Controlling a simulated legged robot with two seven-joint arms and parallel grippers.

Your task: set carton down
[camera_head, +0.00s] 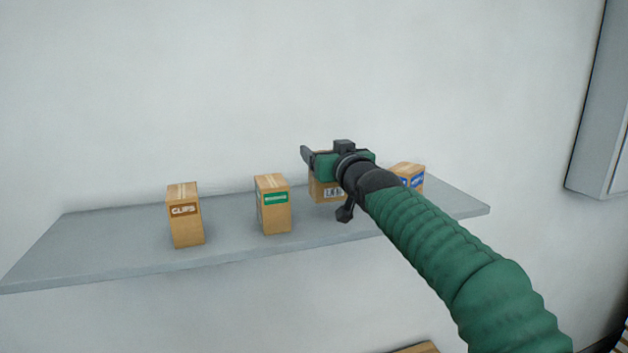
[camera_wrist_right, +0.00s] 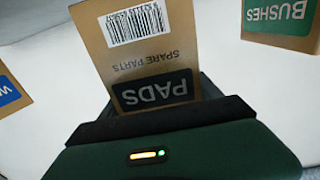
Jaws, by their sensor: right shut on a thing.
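A brown carton (camera_head: 324,193) is in my right gripper (camera_head: 327,184), between the green-label and blue-label cartons over the shelf (camera_head: 110,235). In the right wrist view the carton (camera_wrist_right: 138,52) shows a dark label reading PADS, a barcode and the words SPARE PARTS, upside down in the picture. The gripper is shut on it. My gripper and wrist hide part of the carton in the head view. I cannot tell whether its base touches the shelf. My left gripper is not in view.
A CLIPS carton (camera_head: 185,216) and a green-label BUSHES carton (camera_head: 273,206) stand on the shelf to the left. A blue-label carton (camera_head: 409,174) stands to the right, partly behind my arm. A grey cabinet (camera_head: 603,115) hangs at far right. Shelf room shows at the left end.

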